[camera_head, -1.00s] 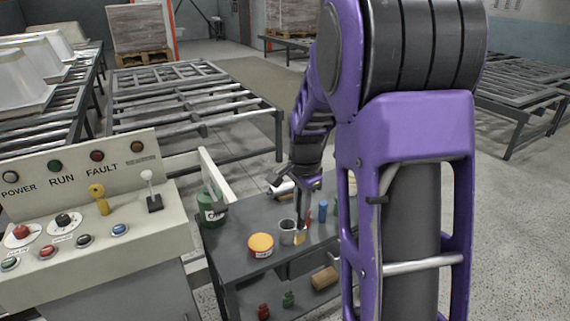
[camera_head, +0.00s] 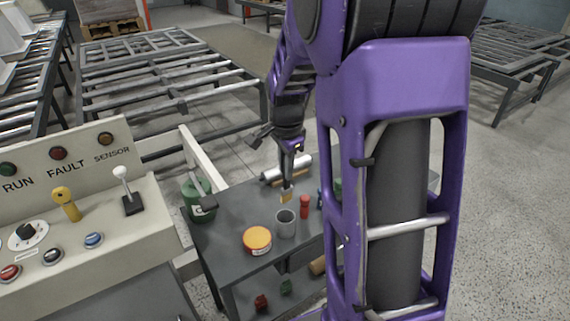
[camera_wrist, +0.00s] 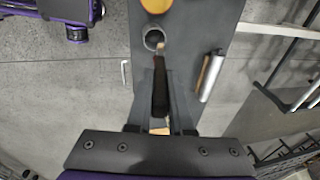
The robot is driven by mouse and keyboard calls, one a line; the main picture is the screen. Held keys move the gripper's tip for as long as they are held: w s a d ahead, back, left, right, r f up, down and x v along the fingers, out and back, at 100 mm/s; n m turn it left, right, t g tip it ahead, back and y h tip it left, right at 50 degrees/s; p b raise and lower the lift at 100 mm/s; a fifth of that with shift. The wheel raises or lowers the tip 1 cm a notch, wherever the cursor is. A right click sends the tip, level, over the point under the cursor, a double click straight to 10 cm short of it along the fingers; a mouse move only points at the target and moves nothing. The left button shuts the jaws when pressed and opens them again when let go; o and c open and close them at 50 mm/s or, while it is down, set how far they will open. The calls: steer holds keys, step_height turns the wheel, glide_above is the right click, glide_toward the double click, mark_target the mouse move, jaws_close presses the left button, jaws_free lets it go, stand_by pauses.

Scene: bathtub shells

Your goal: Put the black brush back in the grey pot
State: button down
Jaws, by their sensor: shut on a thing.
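My gripper (camera_head: 291,158) is shut on the black brush and holds it above the bench. The brush's pale bristle end (camera_head: 286,197) points down, just behind the grey pot's rim in the head view. In the wrist view the dark brush handle (camera_wrist: 160,95) lies between the fingers (camera_wrist: 161,82), and its tan tip overlaps the pot's near edge. The grey pot (camera_head: 285,224) stands upright and open on the dark bench; it also shows in the wrist view (camera_wrist: 153,31). I cannot tell the exact height of the bristles over the rim.
A yellow-lidded tub (camera_head: 257,241) stands left of the pot, and a red bottle (camera_head: 304,207) right of it. A silver roll (camera_wrist: 212,75) lies behind. A green can (camera_head: 198,198) is at the bench's left, beside the control panel (camera_head: 75,215). My arm hides the bench's right part.

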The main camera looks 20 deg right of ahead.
mark_target(286, 197)
steer(key=b+x, duration=0.2)
steer(key=x, duration=0.1)
steer(key=s+b+x, duration=0.1)
steer(key=b+x, duration=0.1)
steer(key=x, duration=0.1)
steer(key=s+b+x, duration=0.1)
steer(key=b+x, duration=0.2)
steer(key=x, duration=0.1)
steer(key=shift+a+f, duration=0.3)
steer(key=shift+a, duration=0.05)
steer(key=c, duration=0.7)
jaws_free()
steer(key=shift+c, duration=0.2)
steer(key=shift+r, duration=0.15)
